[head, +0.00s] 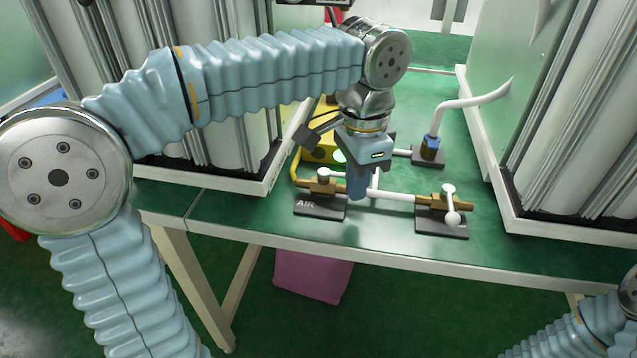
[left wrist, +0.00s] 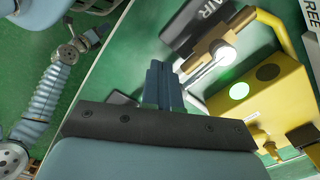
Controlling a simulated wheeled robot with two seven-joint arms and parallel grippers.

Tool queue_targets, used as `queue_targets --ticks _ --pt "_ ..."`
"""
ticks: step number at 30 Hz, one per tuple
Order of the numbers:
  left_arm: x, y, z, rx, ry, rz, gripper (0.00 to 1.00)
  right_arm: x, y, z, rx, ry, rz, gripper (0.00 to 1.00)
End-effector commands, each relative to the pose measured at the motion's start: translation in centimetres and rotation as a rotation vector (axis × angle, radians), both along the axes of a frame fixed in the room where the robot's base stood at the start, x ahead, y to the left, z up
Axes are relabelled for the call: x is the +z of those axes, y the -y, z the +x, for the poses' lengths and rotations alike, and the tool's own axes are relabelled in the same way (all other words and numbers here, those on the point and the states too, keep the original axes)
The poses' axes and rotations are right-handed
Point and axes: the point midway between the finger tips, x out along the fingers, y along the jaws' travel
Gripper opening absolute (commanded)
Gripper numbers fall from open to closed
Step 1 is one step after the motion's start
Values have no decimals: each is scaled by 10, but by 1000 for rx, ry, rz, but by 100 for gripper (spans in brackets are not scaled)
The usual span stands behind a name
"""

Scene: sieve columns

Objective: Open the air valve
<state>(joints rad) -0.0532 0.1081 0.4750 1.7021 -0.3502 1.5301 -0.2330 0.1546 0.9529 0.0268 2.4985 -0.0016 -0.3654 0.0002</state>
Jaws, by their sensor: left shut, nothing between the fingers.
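The air valve (head: 322,185) is a brass body with a white round knob, on a dark base plate (head: 318,208) marked AIR. In the left wrist view the brass valve (left wrist: 212,47) lies right of the fingers, its white knob toward the camera. How its handle is turned I cannot tell. My left gripper (head: 357,192) points down just right of the valve, near the white pipe; its fingers (left wrist: 163,85) are shut and empty. I cannot tell whether they touch anything. My right gripper (left wrist: 88,38) shows small in the left wrist view; its fingers are unclear.
A second brass valve (head: 447,200) with a white lever stands to the right. A yellow box (left wrist: 262,105) with a lit green lamp is behind the air valve. A white bent pipe (head: 440,112) rises behind. Sieve columns in white-rimmed trays flank the green table (head: 400,233).

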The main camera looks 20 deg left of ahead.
Motion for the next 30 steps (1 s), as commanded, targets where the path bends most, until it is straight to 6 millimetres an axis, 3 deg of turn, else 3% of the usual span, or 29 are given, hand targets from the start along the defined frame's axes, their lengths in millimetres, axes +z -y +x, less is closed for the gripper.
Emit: queue_targets --ticks 4,18,30 --pt "21 1 0 -1 1 -1 0 9 0 0 0 0 0 43" --pt "68 1 0 -1 1 -1 0 7 0 0 0 0 0 43" --pt "72 0 0 -1 0 0 0 7 0 0 0 0 0 43"
